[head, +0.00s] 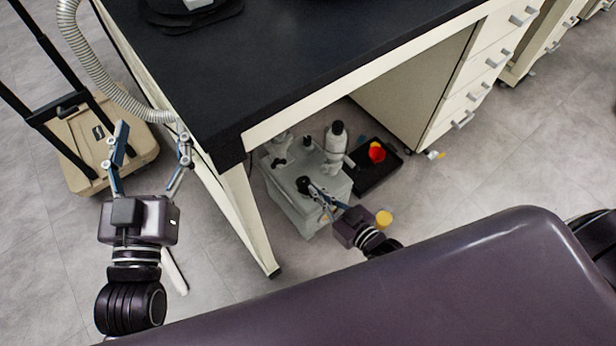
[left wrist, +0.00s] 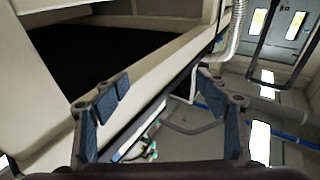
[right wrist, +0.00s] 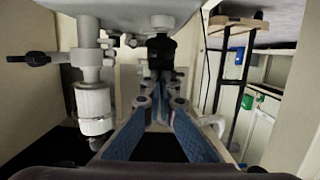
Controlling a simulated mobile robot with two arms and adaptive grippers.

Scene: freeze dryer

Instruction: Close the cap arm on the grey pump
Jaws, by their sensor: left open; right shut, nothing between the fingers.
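The grey pump (head: 283,195) stands on the floor under the black-topped table. A dark round part (head: 303,184) is on its top, and a white cylindrical fitting with a black top (head: 337,137) rises at its back right. My right gripper (head: 318,195) is shut and empty, its fingertips close to the dark part. Contact cannot be told. In the right wrist view my shut fingers (right wrist: 160,90) point toward a black part (right wrist: 160,52) under a light cap, beside a white fitting (right wrist: 93,100). Which part is the cap arm is unclear. My left gripper (head: 152,130) is open and empty, outside the table.
The table (head: 300,40) and its cream leg (head: 246,215) stand between my two grippers. A black tray (head: 385,178) with a red and yellow item is right of the pump. A ribbed hose (head: 95,75) and a beige wheeled case (head: 85,165) are at the left.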

